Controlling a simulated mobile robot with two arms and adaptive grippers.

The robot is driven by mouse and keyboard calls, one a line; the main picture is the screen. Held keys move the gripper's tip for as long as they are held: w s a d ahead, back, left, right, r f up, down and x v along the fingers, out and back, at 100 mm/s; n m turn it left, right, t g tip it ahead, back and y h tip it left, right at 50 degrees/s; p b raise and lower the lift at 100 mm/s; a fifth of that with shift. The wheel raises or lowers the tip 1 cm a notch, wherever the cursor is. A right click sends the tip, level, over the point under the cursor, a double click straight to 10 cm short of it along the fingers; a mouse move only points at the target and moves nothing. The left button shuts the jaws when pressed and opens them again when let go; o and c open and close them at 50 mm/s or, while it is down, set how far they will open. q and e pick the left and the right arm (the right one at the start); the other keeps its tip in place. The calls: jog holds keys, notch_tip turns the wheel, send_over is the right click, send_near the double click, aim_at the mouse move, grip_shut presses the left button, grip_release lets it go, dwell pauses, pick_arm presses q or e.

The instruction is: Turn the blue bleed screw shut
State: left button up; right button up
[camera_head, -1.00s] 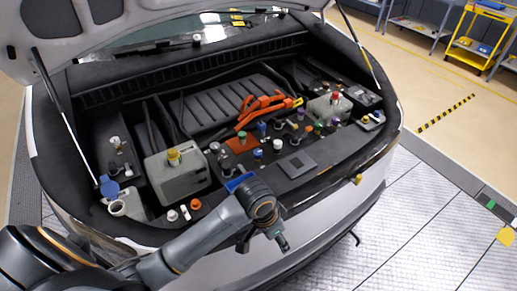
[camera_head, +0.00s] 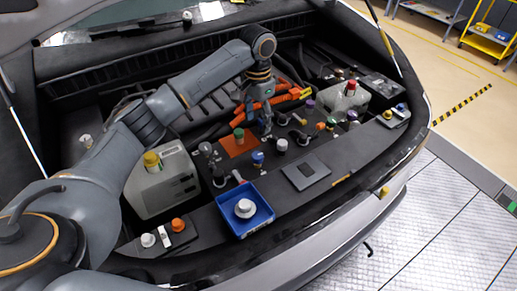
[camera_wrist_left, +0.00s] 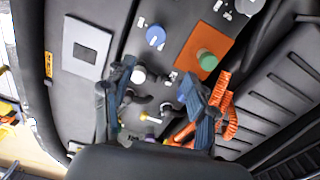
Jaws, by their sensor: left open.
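A round blue cap (camera_head: 258,158) stands on the black engine-bay panel, in front of the orange plate; it also shows in the left wrist view (camera_wrist_left: 156,36). A second blue piece (camera_wrist_left: 185,88) shows beside one finger in the wrist view; in the head view my gripper largely hides its place. I cannot tell which is the bleed screw. My left gripper (camera_head: 258,118) points down over the panel beside the green cap (camera_head: 239,134). Its fingers (camera_wrist_left: 160,86) are apart, with nothing clearly held. My right gripper is not in view.
A white cap (camera_head: 282,145) and several small fittings crowd the panel. A blue tray (camera_head: 262,214) holding a pale round part sits at the front edge. A grey yellow-capped tank (camera_head: 165,185) stands left.

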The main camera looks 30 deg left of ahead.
aim_at(258, 154)
pick_arm(q)
jog(key=f, duration=0.1)
jog(key=s+f, duration=0.1)
jog(key=f, duration=0.1)
jog(key=d+f+p, duration=0.1)
jog(key=shift+s+f, duration=0.35)
jog(key=shift+f, duration=0.05)
jog(key=f, duration=0.4)
jog(key=shift+w+a+p, duration=0.1)
jog(key=shift+w+p, duration=0.15)
jog(key=shift+p, duration=0.05)
notch_tip(258, 154, down, 3)
jog(key=shift+f, duration=0.5)
jog(key=shift+c, duration=0.2)
jog(key=c, duration=1.1)
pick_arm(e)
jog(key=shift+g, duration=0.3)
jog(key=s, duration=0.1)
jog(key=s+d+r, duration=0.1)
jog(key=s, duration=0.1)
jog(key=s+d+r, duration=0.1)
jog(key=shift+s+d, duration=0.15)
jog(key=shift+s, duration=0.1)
